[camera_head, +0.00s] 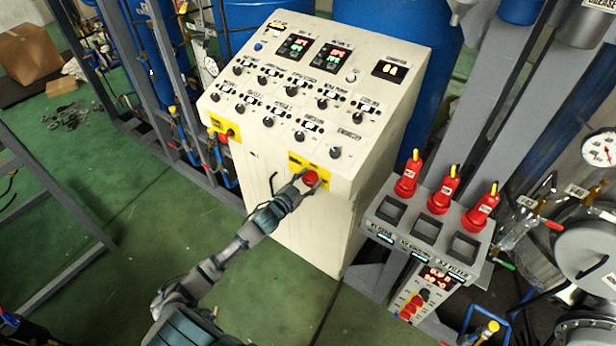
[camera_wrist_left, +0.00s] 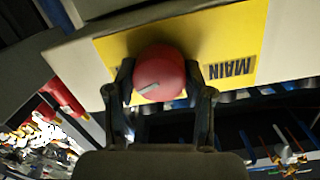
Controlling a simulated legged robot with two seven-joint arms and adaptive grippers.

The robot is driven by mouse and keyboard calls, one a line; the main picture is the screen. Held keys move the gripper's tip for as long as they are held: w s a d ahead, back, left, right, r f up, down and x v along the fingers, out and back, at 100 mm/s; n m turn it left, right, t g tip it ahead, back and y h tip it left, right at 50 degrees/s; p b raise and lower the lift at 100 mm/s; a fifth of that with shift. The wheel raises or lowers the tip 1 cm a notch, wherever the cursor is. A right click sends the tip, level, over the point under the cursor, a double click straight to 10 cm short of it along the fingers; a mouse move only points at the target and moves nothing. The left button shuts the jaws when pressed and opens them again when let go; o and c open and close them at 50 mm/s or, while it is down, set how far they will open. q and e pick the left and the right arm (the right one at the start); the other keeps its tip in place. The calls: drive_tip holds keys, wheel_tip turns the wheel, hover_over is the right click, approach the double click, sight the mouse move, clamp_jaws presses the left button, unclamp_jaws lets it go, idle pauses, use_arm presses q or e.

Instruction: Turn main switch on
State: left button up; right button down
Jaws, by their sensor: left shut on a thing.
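The main switch is a round red knob (camera_wrist_left: 160,72) with a pale mark, on a yellow plate (camera_wrist_left: 228,40) lettered MAIN. In the head view the red knob (camera_head: 310,178) is on the front right of the cream control cabinet (camera_head: 300,220). My left gripper (camera_head: 303,182) is at the knob. In the left wrist view the fingers of my left gripper (camera_wrist_left: 160,85) are on both sides of the knob, shut on it. The pale mark is slanted in that view. My right gripper is not in view.
A second yellow plate with a switch (camera_head: 224,127) is at the cabinet's left. Green floor (camera_head: 100,200) is open at the left.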

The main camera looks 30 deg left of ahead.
use_arm(q)
drive_tip(key=shift+s+d+f+m+p, duration=0.1)
drive_tip(key=shift+f+m+p, duration=0.2)
drive_tip(key=shift+m, duration=0.4)
drive_tip(key=shift+f+m+p, duration=0.15)
drive_tip(key=shift+m+p, duration=0.15)
drive_tip(key=shift+m, duration=0.4)
drive_tip(key=shift+y, duration=0.3)
drive_tip(key=o, duration=1)
drive_tip(key=shift+o, duration=0.9)
drive_tip(key=shift+r, duration=0.15)
drive_tip(key=s+a, duration=0.1)
drive_tip(key=s, duration=1)
drive_tip(key=shift+s+a+r, duration=0.15)
drive_tip(key=shift+s+r, duration=0.25)
